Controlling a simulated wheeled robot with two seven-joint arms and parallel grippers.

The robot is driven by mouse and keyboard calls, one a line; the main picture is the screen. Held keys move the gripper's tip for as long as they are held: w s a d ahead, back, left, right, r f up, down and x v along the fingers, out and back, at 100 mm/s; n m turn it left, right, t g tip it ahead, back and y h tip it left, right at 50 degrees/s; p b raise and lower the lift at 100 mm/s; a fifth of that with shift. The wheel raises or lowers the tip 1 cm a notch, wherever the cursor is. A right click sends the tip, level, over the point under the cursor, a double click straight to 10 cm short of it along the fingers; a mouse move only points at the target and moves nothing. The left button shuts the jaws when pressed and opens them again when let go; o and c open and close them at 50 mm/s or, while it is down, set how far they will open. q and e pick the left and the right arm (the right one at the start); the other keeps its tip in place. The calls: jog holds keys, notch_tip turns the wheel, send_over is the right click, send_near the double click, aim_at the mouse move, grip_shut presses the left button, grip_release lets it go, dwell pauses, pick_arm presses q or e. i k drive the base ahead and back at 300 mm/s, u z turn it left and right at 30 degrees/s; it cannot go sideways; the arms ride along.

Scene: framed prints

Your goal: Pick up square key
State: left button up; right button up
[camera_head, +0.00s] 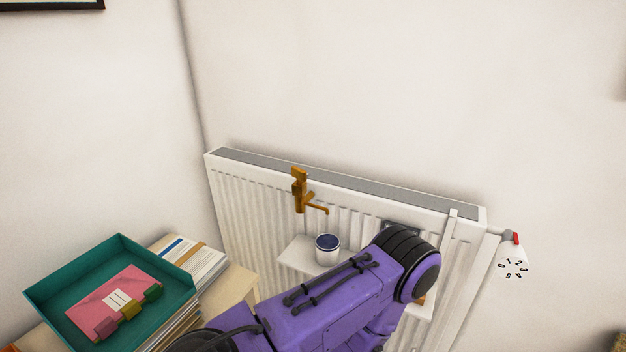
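I cannot clearly make out a square key. A small orange piece (421,300) shows just below the black joint of my purple arm, mostly hidden, and I cannot tell what it is. A brass-coloured tap-like fitting (300,190) is at the front of the white radiator (250,205), near its top edge. My purple arm reaches in from the bottom, across the radiator's front, and covers part of the shelf there. Neither gripper shows.
A white pot with a dark blue top (327,250) stands on a small white shelf (296,254). A green tray (60,287) holding a pink folder (100,293) sits at lower left beside stacked papers (190,258). A white dial valve (513,262) is at right.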

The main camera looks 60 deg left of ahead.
aim_at(300, 175)
jog(key=u, duration=0.05)
jog(key=k, duration=0.4)
jog(key=u, duration=0.85)
